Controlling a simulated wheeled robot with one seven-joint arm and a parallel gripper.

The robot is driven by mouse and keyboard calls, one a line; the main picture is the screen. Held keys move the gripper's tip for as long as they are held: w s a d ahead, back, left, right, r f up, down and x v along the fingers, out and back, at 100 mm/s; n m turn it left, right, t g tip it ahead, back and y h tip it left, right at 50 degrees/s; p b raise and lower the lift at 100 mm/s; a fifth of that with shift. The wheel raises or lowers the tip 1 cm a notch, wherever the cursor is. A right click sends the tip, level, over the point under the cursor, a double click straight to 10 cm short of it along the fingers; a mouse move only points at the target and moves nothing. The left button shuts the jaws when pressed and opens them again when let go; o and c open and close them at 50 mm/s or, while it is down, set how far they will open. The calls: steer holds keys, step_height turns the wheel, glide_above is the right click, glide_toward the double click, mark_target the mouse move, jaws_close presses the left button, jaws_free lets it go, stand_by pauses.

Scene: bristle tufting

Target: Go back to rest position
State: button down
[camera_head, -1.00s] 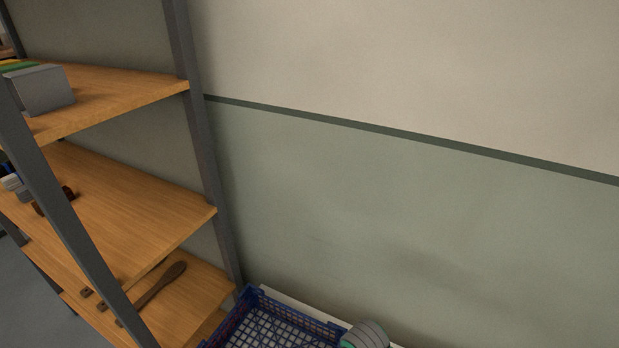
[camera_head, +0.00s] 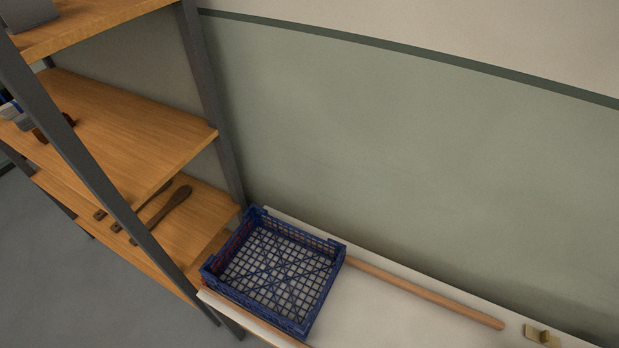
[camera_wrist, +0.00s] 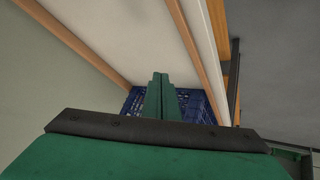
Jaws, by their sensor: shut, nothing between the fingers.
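My gripper (camera_wrist: 160,82) shows in the wrist view as two green fingers pressed together with nothing between them. It points toward a blue crate (camera_wrist: 193,103), part of which the fingers hide. My gripper is not in the head view. There the blue crate (camera_head: 252,309) sits at the left end of a white table (camera_head: 385,310), and its inside looks empty. A long wooden rod (camera_head: 430,293) lies on the table to the right of the crate, along the wall side.
A shelf unit with wooden boards (camera_head: 130,135) and dark metal posts stands close to the left of the table. Brush-like wooden pieces (camera_head: 170,210) lie on its lower board. A small brass-coloured fitting (camera_head: 541,334) is at the table's right. Part of the tabletop is bare.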

steer(key=s+a+r+m+t, duration=0.2)
steer(key=a+r+m+t, duration=0.1)
steer(key=a+r, duration=0.4)
steer(key=s+a+r+m+t+h, duration=0.1)
steer(key=s+a+r+m+t, duration=0.2)
steer(key=a+r, duration=0.4)
steer(key=shift+s+a+r+t, duration=0.2)
steer(key=shift+s+t, duration=0.1)
steer(key=shift+t, duration=0.2)
steer(key=shift+d, duration=0.1)
